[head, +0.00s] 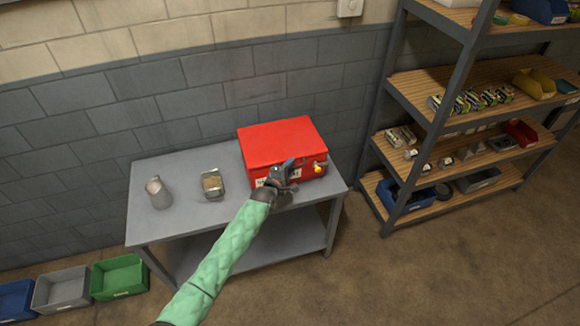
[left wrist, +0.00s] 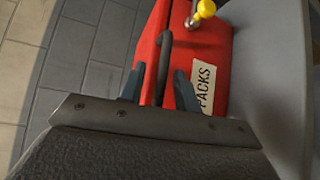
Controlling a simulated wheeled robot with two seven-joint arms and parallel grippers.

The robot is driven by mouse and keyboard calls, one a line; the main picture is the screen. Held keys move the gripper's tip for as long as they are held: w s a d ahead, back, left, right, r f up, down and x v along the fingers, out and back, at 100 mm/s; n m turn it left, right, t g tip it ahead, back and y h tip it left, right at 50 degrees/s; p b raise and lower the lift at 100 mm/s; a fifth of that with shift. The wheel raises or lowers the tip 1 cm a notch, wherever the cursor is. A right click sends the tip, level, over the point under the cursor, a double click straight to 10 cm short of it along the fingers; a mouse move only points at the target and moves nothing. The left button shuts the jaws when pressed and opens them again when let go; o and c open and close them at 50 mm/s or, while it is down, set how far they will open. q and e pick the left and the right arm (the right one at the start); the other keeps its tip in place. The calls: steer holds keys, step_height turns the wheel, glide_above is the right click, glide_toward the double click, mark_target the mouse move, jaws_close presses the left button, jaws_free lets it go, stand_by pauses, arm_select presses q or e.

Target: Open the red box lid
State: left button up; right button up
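The red box (head: 284,145) stands on the grey table (head: 165,222) against the wall, and its lid is down. My left gripper (head: 287,171) is at the front of the box. In the left wrist view the red box (left wrist: 206,62) fills the middle, with a label reading "PACKS". A dark handle (left wrist: 164,55) on the box runs down between the two fingers of my left gripper (left wrist: 158,88). The fingers are apart, with gaps visible beside the handle. A yellow knob (head: 318,168) sticks out at the box's front right. My right gripper is in neither view.
A metal cup (head: 158,193) and a small metal container (head: 212,184) stand on the table left of the box. A shelf rack (head: 445,120) with bins stands at the right. Blue, grey and green bins (head: 120,275) sit on the floor at lower left.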

arm_select(q)
steer(key=shift+w+f, duration=0.1)
steer(key=shift+d, duration=0.1)
steer(key=shift+c, duration=0.2)
jaws_close()
steer(key=shift+w, duration=0.1)
